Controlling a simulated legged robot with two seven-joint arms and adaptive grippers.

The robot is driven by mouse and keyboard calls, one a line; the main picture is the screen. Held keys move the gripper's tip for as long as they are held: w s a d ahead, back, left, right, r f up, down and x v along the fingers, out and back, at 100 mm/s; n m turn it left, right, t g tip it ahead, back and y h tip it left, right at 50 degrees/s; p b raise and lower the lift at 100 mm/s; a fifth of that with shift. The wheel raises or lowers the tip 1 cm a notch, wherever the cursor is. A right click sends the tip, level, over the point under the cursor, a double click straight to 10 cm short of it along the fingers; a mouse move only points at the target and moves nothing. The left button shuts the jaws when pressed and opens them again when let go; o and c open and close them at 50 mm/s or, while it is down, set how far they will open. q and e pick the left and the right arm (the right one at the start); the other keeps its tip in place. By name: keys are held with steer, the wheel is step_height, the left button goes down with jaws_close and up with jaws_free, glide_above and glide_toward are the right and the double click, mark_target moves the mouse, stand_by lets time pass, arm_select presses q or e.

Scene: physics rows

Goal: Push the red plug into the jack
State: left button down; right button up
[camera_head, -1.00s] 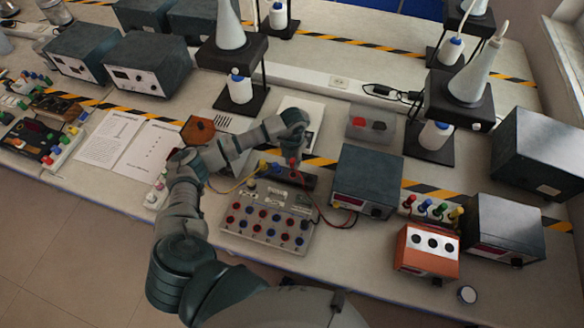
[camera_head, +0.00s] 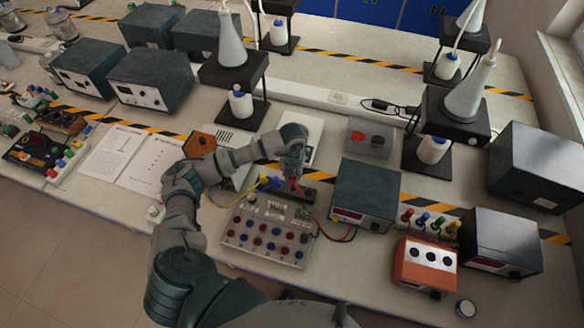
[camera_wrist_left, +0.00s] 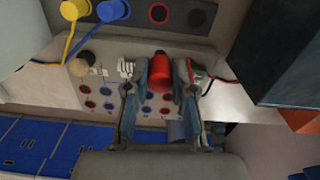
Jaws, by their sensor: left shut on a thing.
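My left gripper (camera_head: 292,183) is shut on the red plug, which shows as a small red spot (camera_head: 293,184) in the head view. In the left wrist view the red plug (camera_wrist_left: 160,71) sits between the two fingertips (camera_wrist_left: 160,88). A dark block (camera_wrist_left: 178,18) carries a red-ringed jack (camera_wrist_left: 158,13) and a black jack (camera_wrist_left: 197,17). The plug appears below the red-ringed jack in that picture, apart from it. A yellow plug (camera_wrist_left: 73,9) and a blue plug (camera_wrist_left: 112,10) stand in the block to the left. My right gripper is not in view.
A grey panel with several red and blue sockets (camera_head: 268,236) lies in front of the block. A dark instrument box (camera_head: 364,193) stands close on the right. Yellow and red wires run near the gripper. An orange box (camera_head: 426,262) stands further right.

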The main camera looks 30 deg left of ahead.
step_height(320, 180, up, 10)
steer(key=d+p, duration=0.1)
steer(key=p, duration=0.8)
arm_select(q)
steer(key=s+d+f+n, duration=0.1)
steer(key=s+d+n, duration=0.3)
steer(key=s+n, duration=0.7)
steer(key=s+d+n, duration=0.5)
steer(key=s+n, duration=0.3)
steer(key=n, duration=0.6)
steer(key=shift+n, duration=0.5)
steer(key=f+b, duration=0.2)
steer(key=b, duration=0.1)
steer(key=f+b, duration=0.3)
steer(key=shift+s+a+f+b, duration=0.2)
steer(key=shift+f+b, duration=0.1)
steer(key=shift+b, duration=0.1)
steer(key=shift+f+b, duration=0.4)
steer(key=shift+f, duration=0.05)
steer(key=shift+a, duration=0.1)
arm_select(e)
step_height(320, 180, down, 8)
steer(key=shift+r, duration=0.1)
arm_select(q)
steer(key=shift+p, duration=0.35)
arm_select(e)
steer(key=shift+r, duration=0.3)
arm_select(q)
steer(key=shift+f, duration=0.45)
